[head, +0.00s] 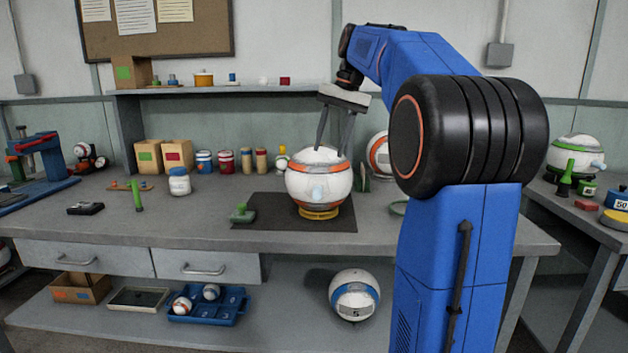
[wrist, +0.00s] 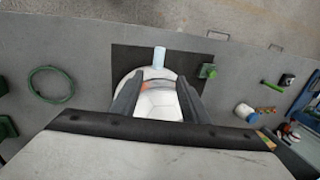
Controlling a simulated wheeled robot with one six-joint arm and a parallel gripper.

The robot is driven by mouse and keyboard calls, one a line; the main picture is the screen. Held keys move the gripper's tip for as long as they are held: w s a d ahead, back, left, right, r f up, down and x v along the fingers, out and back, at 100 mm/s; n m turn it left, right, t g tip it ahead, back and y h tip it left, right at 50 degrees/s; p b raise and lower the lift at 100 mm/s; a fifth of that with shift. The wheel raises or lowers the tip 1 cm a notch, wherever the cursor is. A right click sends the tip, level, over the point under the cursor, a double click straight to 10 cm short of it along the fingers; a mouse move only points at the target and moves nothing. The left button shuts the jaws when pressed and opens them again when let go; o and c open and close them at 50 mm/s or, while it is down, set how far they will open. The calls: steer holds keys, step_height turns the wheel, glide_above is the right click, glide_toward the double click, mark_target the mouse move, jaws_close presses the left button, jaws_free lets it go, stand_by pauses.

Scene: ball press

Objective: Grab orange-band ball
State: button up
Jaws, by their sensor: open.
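A large white ball with orange bands (head: 319,181) and a pale blue nozzle sits on a yellow ring (head: 318,213) on the dark mat. In the wrist view the ball (wrist: 157,102) shows between the two fingers, with its nozzle (wrist: 159,57) beyond them. My gripper (head: 333,150) is open and points down at the top of the ball. Its fingers (wrist: 159,82) lie either side of the ball's upper part; I cannot tell whether they touch it. A second white ball with an orange band (head: 379,155) stands behind, partly hidden by my arm.
Jars, cans and boxes line the back of the bench. A blue-band ball (head: 355,295) and a blue tray (head: 232,313) with small balls are on the lower shelf.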

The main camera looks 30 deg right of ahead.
mark_target(319, 189)
steer(key=x, duration=1.4)
steer(key=shift+f, duration=0.4)
jaws_close()
